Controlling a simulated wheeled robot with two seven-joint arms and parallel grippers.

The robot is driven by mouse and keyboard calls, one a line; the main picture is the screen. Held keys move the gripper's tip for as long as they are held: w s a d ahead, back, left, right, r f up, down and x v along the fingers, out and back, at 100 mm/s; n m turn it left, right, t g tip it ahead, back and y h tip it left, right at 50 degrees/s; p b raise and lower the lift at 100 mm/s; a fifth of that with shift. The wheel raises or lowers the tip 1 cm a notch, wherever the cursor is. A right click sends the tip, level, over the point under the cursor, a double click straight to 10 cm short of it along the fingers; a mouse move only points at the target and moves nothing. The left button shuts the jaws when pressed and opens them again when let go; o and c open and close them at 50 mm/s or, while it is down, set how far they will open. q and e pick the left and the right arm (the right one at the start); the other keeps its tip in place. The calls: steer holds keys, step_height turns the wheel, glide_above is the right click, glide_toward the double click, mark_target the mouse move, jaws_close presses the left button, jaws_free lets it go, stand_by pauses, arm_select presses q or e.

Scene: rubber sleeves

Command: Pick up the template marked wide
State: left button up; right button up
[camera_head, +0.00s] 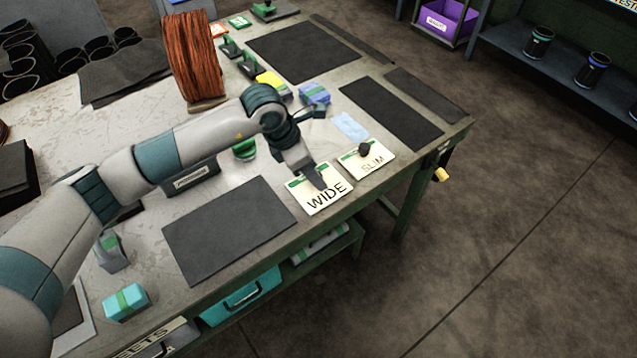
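The template marked WIDE (327,199) is a cream plate with a green strip, lying near the table's front edge. My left gripper (316,182) reaches down over its upper part, its fingertips at or just above the plate. The gripper hides the spot where a knob could be, and I cannot tell whether the fingers are open or shut. The template marked SLIM (376,166), with a dark knob on top, lies just right of it. My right gripper is not in view.
A dark mat (228,232) lies left of the WIDE template. A coil of copper-coloured strands (193,60) stands behind my arm. A light blue cloth (350,126) and blue items (314,94) lie behind the templates. A teal block (126,303) sits at front left.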

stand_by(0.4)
arm_select(q)
jaws_close()
stand_by(1.3)
